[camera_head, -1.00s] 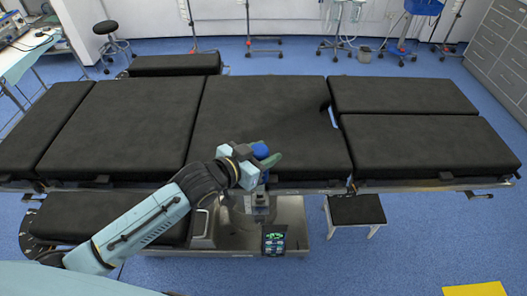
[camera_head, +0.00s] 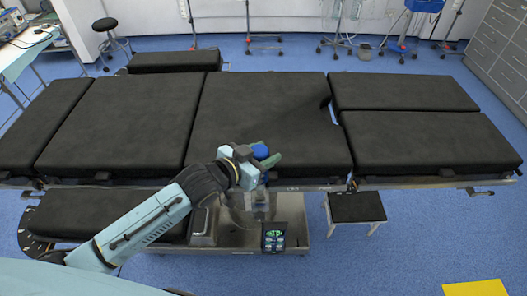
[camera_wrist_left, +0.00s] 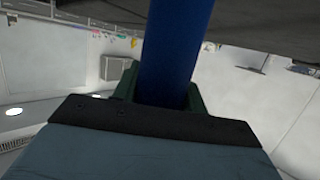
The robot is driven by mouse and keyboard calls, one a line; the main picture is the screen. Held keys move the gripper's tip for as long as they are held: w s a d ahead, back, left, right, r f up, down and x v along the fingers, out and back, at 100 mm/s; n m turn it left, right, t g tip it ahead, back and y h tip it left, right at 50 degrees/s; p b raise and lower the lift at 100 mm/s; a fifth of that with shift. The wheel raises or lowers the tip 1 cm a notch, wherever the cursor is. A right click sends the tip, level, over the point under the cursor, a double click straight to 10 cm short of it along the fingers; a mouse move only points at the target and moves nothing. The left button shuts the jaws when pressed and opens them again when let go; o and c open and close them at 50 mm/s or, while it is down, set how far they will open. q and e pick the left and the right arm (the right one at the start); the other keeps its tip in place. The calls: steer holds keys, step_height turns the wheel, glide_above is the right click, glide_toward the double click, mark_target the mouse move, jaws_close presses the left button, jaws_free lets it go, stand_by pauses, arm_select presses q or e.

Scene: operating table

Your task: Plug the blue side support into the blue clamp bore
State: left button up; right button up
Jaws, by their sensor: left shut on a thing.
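The blue side support (camera_head: 260,151) shows only as a small blue piece at my left gripper, by the near edge of the operating table. In the left wrist view the support (camera_wrist_left: 178,45) is a thick blue bar running up from between the green fingers. My left gripper (camera_head: 267,160) is shut on it, with a green finger on its right side in the head view. The blue clamp and its bore cannot be made out; my gripper and wrist cover that stretch of the table edge. My right gripper is not in view.
The black-padded operating table (camera_head: 255,115) fills the middle, with a metal side rail along its near edge. Below are the metal base, a control panel (camera_head: 273,236) and a small step stool (camera_head: 356,209).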

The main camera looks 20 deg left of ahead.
arm_select(q)
steer(key=shift+f, duration=0.75)
steer(key=o, duration=1.2)
steer(key=shift+s, duration=0.1)
steer(key=v, duration=1.3)
steer(key=shift+s+r, duration=0.1)
steer(key=shift+r, duration=0.1)
